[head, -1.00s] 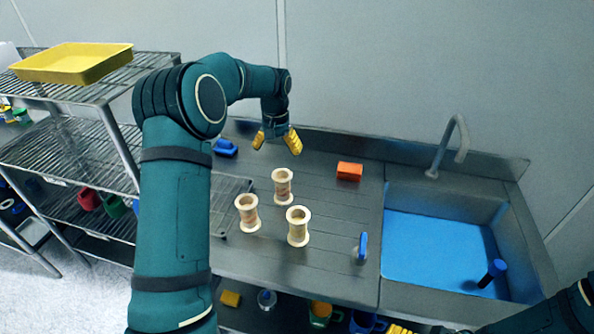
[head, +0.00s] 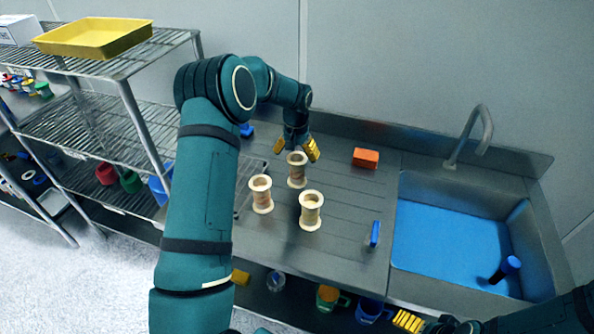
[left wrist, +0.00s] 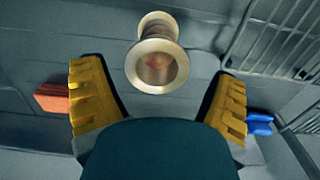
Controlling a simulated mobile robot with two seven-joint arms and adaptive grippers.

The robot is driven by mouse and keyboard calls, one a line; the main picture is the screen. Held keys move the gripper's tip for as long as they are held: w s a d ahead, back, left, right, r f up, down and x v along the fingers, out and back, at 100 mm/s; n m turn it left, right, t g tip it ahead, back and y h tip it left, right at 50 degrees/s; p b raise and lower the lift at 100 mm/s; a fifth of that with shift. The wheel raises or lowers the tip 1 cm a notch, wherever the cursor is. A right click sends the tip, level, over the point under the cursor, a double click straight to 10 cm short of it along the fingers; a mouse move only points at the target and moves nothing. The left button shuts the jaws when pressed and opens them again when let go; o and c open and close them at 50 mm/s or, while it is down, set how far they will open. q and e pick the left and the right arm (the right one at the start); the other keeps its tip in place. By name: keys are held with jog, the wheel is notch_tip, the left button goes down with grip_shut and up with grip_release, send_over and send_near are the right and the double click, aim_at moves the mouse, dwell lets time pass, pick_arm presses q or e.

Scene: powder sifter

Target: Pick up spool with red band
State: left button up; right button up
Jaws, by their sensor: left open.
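Three pale wooden spools stand upright on the grey counter (head: 345,195): a back spool (head: 297,172), a left spool (head: 261,196) and a front spool (head: 311,212). Their bands are too small to tell in the head view. My left gripper (head: 296,149) is open and empty, just above and behind the back spool. In the left wrist view, one spool (left wrist: 158,62) with a reddish patch shows ahead, roughly centred between the open fingers (left wrist: 160,88) and not gripped. My right gripper (head: 408,321) shows only partly at the bottom edge; its opening is unclear.
An orange block (head: 366,158) lies right of the spools. A small blue item (head: 375,233) stands near the front edge. A blue object (head: 246,130) lies behind my left arm. The sink (head: 450,235) is at right; a wire rack (head: 130,105) is at left.

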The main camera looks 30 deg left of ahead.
aim_at(297, 170)
pick_arm(q)
notch_tip(297, 170, down, 4)
jog(key=shift+d+f, duration=0.1)
jog(key=c, duration=1.3)
